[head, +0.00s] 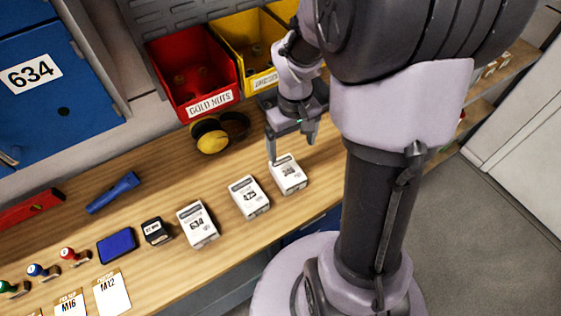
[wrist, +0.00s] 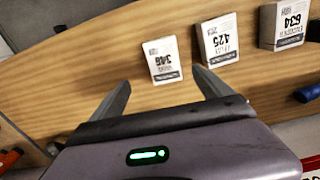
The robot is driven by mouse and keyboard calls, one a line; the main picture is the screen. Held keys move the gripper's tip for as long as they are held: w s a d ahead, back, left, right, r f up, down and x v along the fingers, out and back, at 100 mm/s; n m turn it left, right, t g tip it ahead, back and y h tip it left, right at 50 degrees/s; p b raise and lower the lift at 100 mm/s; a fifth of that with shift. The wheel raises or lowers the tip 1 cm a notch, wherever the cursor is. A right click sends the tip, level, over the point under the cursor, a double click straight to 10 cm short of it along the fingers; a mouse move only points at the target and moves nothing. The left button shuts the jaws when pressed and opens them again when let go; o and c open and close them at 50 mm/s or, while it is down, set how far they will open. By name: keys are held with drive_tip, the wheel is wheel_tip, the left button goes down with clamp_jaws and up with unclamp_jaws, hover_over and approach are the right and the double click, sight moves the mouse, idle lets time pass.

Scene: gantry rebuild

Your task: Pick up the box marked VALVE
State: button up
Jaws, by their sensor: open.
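Three white boxes stand in a slanting row on the wooden bench. My gripper (head: 291,150) is open and empty, over the back edge of the 346 box. In the wrist view its fingertips (wrist: 162,78) lie either side of that box.
A red bin marked GOLD NUTS (head: 193,72) and a yellow bin (head: 244,45) stand behind. Yellow and black ear defenders (head: 211,140) lie before them. A small black box (head: 156,231), blue pad (head: 117,246) and blue tool (head: 113,191) lie left. The bench front edge is close.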

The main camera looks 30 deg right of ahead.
sight(288, 169)
wheel_tip(288, 169, down, 7)
drive_tip(key=shift+a+f+b, duration=0.1)
drive_tip(key=shift+f+b, duration=0.1)
drive_tip(key=shift+b, duration=0.8)
drive_tip(key=f, duration=0.1)
drive_tip(key=f+b, duration=0.1)
drive_tip(key=f, duration=0.1)
drive_tip(key=f+b, duration=0.1)
drive_tip(key=f, duration=0.1)
drive_tip(key=shift+w+a, duration=0.2)
drive_tip(key=shift+a, duration=0.15)
drive_tip(key=shift+r, duration=0.15)
drive_tip(key=c, duration=1.7)
